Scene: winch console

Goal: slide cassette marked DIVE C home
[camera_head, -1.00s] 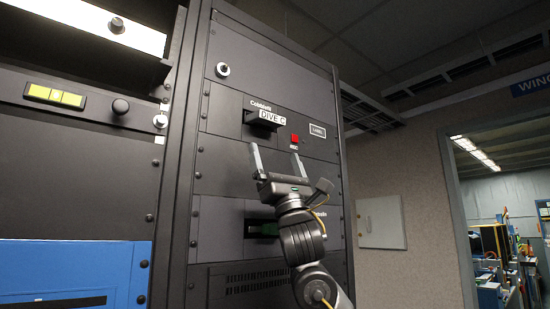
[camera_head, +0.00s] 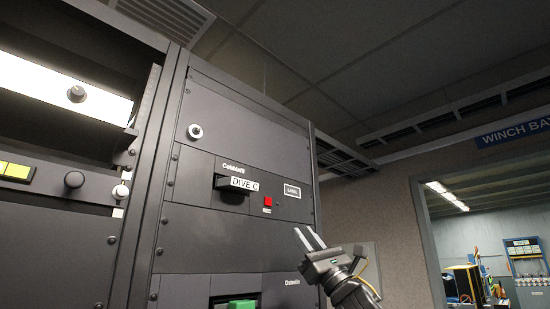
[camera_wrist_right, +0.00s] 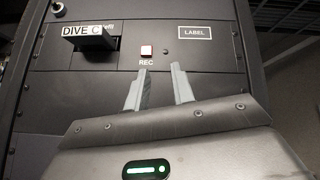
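The cassette marked DIVE C (camera_head: 244,184) is black with a white label on its end. It sticks out of the upper slot in the dark rack panel, and it also shows in the right wrist view (camera_wrist_right: 84,30) at upper left. My right gripper (camera_head: 307,232) is below and to the right of the cassette, apart from it. In the right wrist view its two fingers (camera_wrist_right: 160,85) stand apart with nothing between them, below the red REC button. My left gripper is not in view.
The red REC button (camera_head: 268,201) and a LABEL plate (camera_head: 292,191) are right of the cassette. A round lock (camera_head: 195,131) is above it. A lower slot holds a green item (camera_head: 242,304). A doorway opens at far right.

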